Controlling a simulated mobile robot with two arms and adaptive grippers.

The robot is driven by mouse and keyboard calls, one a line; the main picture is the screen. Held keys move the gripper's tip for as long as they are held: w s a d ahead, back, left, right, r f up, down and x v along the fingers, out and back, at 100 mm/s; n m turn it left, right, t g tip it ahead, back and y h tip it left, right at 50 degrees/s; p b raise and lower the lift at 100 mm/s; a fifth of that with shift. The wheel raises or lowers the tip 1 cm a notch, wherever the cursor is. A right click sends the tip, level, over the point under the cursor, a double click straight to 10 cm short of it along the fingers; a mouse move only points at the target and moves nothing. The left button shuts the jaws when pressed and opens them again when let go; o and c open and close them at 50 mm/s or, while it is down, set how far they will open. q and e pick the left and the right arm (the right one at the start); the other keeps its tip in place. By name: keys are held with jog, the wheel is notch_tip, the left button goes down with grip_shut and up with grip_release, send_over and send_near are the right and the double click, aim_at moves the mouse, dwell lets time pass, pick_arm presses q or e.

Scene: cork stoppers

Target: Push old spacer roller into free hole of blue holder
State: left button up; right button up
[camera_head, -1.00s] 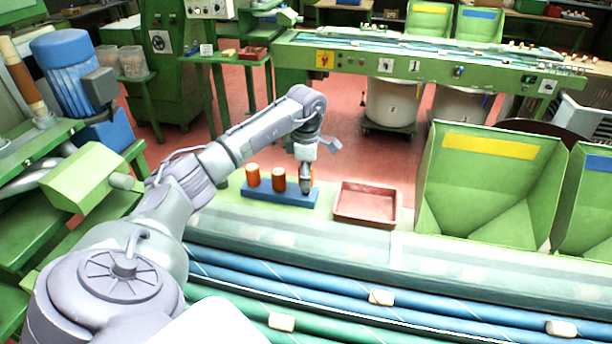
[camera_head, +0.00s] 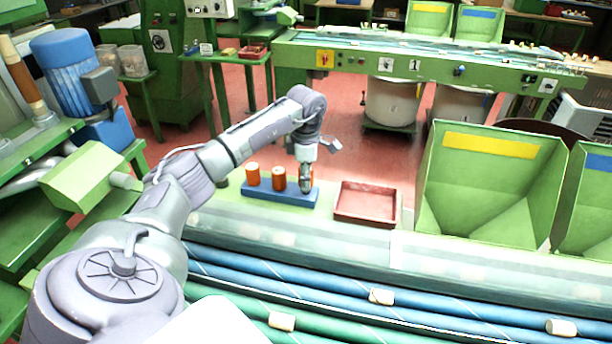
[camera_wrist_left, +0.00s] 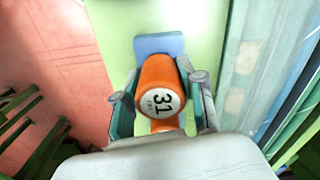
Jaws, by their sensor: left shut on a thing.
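The blue holder (camera_head: 268,196) lies on the green ledge with two orange rollers, one at its left end (camera_head: 252,175) and one near its middle (camera_head: 278,179), standing upright in it. My left gripper (camera_head: 306,187) points down over the holder's right part. In the left wrist view, the left gripper (camera_wrist_left: 159,88) is shut on an orange roller (camera_wrist_left: 157,72) whose white end reads 31. Part of a neighbouring orange roller (camera_wrist_left: 165,125) shows below it, and the holder's blue end (camera_wrist_left: 160,43) shows above. The held roller's lower end is hidden, so its depth in the hole cannot be told. My right gripper is not in view.
A red tray (camera_head: 366,203) lies just right of the holder. A large green bin (camera_head: 490,190) stands farther right. Blue and green conveyor rollers (camera_head: 420,305) with small pale pieces run along the front.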

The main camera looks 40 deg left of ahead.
pick_arm(q)
jog(key=shift+f+b, duration=0.65)
jog(key=shift+f, duration=0.4)
dwell(0.5)
jog(key=o, duration=1.2)
jog(key=shift+o, duration=0.2)
notch_tip(320, 180, up, 12)
jog(key=shift+r, duration=0.1)
